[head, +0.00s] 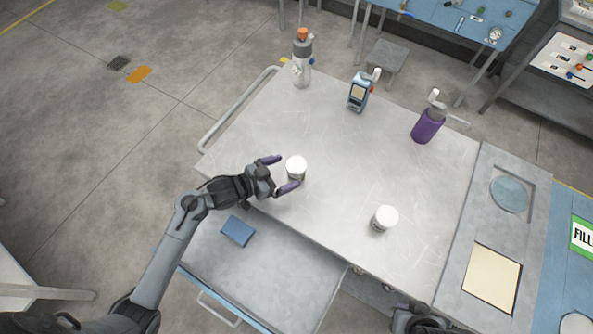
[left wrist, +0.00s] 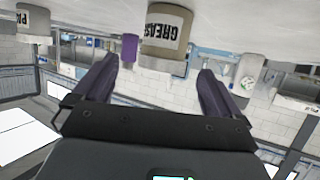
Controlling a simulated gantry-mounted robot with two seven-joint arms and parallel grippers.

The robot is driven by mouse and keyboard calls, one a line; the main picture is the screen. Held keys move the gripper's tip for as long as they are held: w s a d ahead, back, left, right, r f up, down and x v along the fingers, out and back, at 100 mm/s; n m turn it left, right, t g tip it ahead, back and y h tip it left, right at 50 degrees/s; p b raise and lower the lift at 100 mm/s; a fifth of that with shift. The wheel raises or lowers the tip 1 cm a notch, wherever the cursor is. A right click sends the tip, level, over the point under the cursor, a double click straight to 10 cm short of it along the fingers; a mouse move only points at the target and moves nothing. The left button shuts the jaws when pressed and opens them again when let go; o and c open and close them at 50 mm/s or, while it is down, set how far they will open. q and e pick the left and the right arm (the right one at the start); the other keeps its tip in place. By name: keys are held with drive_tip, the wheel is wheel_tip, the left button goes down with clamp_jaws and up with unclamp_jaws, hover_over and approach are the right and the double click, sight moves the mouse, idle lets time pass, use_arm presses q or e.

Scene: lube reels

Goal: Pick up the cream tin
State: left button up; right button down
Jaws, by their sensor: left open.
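A tin with a white lid (head: 296,165) stands upright on the grey worktable, near its front left edge. In the left wrist view, which is upside down, its body is tan-cream with a label reading GREASE (left wrist: 165,35). My left gripper (head: 280,173) is open, with one purple finger on either side of this tin. In the left wrist view the tin stands between and beyond the fingertips (left wrist: 158,72); I cannot tell if they touch it. A second white-lidded tin (head: 385,218) stands farther right; its label is partly cut off in the left wrist view (left wrist: 33,18).
A blue block (head: 238,231) lies on the lower tray. The table's middle is clear.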

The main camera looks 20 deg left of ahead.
sight(290, 168)
use_arm(q)
drive_tip(key=shift+x, duration=2.65)
drive_tip(key=shift+w+a, duration=0.1)
drive_tip(key=shift+a, duration=0.05)
drive_tip(key=shift+c, duration=0.3)
drive_tip(key=c, duration=1.1)
drive_tip(key=shift+r, duration=0.2)
